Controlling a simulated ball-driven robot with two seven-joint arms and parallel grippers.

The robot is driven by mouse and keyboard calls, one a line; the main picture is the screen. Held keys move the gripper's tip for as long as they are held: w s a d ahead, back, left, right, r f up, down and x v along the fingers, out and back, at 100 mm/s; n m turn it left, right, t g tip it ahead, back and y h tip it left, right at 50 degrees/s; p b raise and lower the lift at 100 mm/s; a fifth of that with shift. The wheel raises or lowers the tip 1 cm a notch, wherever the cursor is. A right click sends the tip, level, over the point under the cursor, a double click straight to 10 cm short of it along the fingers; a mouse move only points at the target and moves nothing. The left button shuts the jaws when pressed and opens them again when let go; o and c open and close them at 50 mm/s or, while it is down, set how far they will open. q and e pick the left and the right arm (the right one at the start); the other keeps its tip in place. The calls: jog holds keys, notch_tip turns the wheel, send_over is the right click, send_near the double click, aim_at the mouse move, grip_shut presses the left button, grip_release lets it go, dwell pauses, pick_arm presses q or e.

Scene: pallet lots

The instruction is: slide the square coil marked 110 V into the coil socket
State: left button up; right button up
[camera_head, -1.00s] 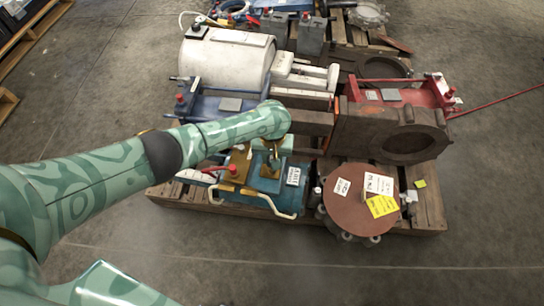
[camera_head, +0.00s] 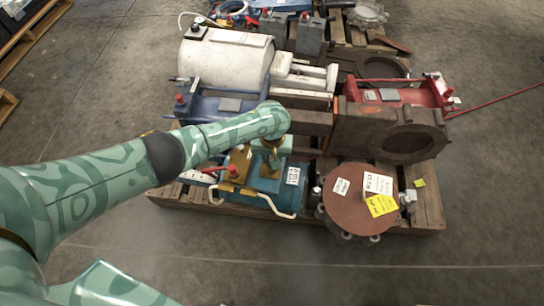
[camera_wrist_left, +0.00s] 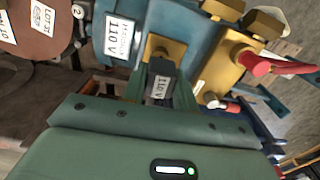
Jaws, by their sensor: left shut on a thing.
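My left gripper (camera_wrist_left: 161,76) is shut on a small dark square coil (camera_wrist_left: 160,90) with a white 110 V label, seen in the left wrist view. Just beyond the fingertips is a brass block (camera_wrist_left: 160,47) on a blue machine (camera_wrist_left: 118,62), apparently the coil socket. The coil is close to the block; whether it touches or has entered it is hidden. A white plate (camera_wrist_left: 119,36) on the machine also reads 110 V. In the head view my left arm reaches over the blue machine (camera_head: 268,186), with the gripper mostly hidden. My right gripper is not in view.
A round brown cover (camera_head: 352,205) with tags stands right of the blue machine. Behind are a brown block with a round opening (camera_head: 405,142), a white tank (camera_head: 225,58) and a red machine (camera_head: 392,96). A red-handled lever (camera_wrist_left: 255,63) sits beside the brass parts.

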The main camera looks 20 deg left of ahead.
pick_arm(q)
jog(key=shift+f, duration=0.2)
jog(key=shift+f, duration=0.35)
jog(key=shift+f+b, duration=0.65)
jog(key=shift+f, duration=0.05)
jog(key=o, duration=1.1)
